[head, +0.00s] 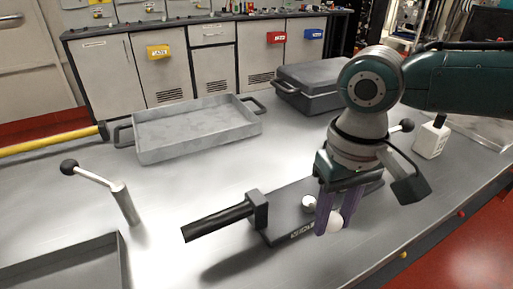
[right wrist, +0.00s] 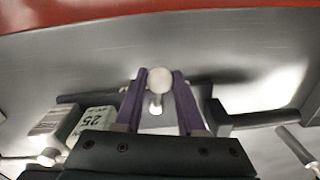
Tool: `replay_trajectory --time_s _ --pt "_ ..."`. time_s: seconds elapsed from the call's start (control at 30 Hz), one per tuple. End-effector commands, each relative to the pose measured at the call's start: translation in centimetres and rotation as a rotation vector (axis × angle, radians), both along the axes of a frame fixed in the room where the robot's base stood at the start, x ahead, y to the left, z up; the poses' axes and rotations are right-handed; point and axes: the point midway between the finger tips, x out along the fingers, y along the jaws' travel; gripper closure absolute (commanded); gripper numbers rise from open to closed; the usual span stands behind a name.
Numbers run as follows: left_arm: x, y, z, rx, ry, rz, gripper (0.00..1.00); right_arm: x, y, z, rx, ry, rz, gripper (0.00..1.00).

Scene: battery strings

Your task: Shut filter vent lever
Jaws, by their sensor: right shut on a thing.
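The filter vent appears to be the dark flat unit (head: 282,228) on the metal bench, with a black pipe (head: 215,222) running out to the left and lettering on its front edge. A white ball knob (head: 334,222) is at its right part; it also shows in the right wrist view (right wrist: 159,80), on a short pale stem. My right gripper (head: 328,221) points down with its purple fingers shut on this knob, one finger on each side. The fingers and wrist hide part of the unit and most of the lever. My left gripper is not in view.
A grey handled tray (head: 200,147) and a dark case (head: 318,75) stand behind. A black-knobbed lever (head: 122,200) rises at left, beside another tray (head: 120,262). A white block (head: 431,139) stands at right.

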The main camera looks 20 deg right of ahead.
Motion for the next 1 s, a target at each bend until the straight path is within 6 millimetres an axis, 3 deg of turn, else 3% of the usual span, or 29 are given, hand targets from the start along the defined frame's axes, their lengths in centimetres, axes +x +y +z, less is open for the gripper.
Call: replay_trajectory --time_s 0.53,1.0 --pt "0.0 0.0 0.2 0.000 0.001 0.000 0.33 0.0 -0.5 0.0 0.000 0.000 0.064 1.00" --pt "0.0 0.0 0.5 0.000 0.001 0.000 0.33 0.1 -1.9 0.0 0.000 -0.001 0.262 1.00"
